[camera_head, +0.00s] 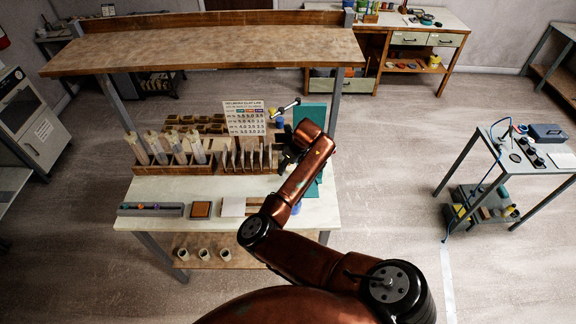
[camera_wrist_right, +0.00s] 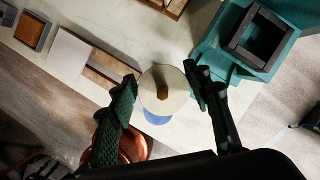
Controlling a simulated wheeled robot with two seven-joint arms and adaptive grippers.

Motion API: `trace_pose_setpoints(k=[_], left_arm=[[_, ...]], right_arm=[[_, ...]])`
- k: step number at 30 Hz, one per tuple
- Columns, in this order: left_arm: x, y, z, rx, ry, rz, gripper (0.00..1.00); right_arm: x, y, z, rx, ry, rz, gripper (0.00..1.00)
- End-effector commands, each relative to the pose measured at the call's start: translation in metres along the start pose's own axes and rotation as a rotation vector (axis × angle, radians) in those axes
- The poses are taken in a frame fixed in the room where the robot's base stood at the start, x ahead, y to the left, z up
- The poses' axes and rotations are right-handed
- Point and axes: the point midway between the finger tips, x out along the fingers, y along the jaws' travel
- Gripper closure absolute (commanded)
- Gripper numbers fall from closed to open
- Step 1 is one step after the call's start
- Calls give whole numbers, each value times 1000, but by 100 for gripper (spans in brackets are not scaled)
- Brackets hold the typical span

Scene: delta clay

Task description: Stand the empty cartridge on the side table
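My right gripper (camera_head: 288,150) is above the right part of the workbench in the head view. In the right wrist view its two dark fingers (camera_wrist_right: 163,88) are apart, with a round cream disc (camera_wrist_right: 150,82) with a brown centre between and beyond them. A blue part (camera_wrist_right: 157,117) shows under the disc; a blue patch (camera_head: 296,209) beside my arm may be the same thing. I cannot tell if it is the empty cartridge. Several pale tubes (camera_head: 177,147) lean in a wooden rack (camera_head: 150,170). A small side table (camera_head: 475,150) stands at the right. My left gripper is out of view.
A teal machine (camera_head: 312,115) with a dark square frame (camera_wrist_right: 262,40) stands close to the right gripper. A white board (camera_head: 232,207) and tan pad (camera_head: 201,209) lie along the bench front. Floor between is clear.

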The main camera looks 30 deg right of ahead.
Motion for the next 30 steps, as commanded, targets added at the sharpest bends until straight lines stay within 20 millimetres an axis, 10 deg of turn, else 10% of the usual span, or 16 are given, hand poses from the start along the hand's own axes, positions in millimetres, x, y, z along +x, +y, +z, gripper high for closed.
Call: trace_pose_setpoints(k=[16, 30], left_arm=[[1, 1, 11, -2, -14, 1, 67], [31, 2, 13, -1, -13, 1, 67]], right_arm=[[-8, -1, 1, 0, -2, -2, 43], [-96, -1, 0, 2, -4, -4, 43]])
